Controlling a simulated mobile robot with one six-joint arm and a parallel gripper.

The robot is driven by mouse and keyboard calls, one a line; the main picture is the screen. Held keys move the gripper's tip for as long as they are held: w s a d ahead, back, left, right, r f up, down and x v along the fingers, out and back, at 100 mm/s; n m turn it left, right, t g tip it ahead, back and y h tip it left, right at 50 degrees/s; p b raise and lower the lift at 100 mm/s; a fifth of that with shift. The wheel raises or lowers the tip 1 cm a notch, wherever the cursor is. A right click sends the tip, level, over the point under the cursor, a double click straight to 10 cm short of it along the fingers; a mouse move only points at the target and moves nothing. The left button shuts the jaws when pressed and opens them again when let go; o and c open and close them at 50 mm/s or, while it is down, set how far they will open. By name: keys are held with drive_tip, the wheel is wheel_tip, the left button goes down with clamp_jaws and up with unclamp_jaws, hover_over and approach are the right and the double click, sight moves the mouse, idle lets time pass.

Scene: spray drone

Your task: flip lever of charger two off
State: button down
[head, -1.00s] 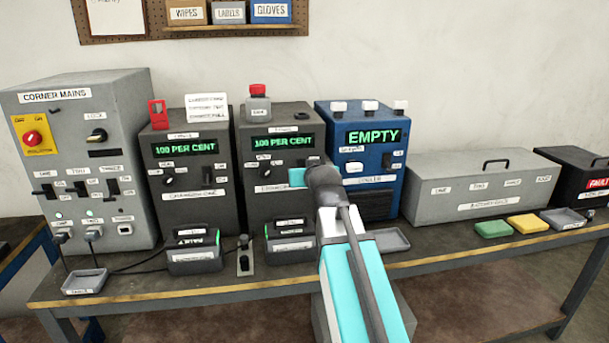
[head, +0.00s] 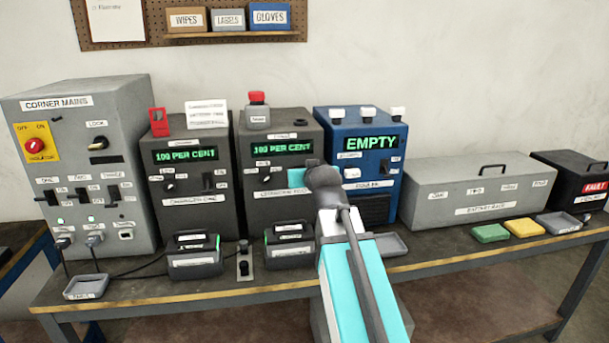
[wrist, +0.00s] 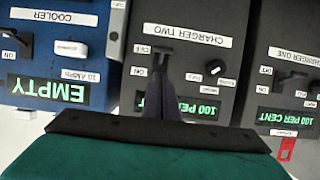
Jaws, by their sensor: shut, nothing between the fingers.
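Charger two (head: 262,213) is a dark grey box in the middle of the bench, with a green display reading 100 PER CENT. Its black lever (wrist: 160,54) shows in the wrist view, which is upside down. The handle sits level with the OFF label, away from the ON label. My gripper (wrist: 166,75) is shut and empty, with its dark fingertips right at the lever; I cannot tell whether they touch it. In the head view my gripper (head: 322,178) is in front of the charger's right side and hides the lever.
Charger one (head: 185,215) stands left of it and the blue cooler (head: 350,125), reading EMPTY, stands right. A red-topped item (head: 257,112) stands on charger two. The corner mains box (head: 75,130) is far left. A battery dock (head: 288,247) sits in front of charger two.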

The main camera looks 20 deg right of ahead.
drive_tip(key=f+b+v, duration=0.1)
drive_tip(key=b+v, duration=0.8)
drive_tip(key=v, duration=0.1)
drive_tip(key=shift+s, duration=0.65)
drive_tip(key=shift+a, duration=0.1)
idle(0.7)
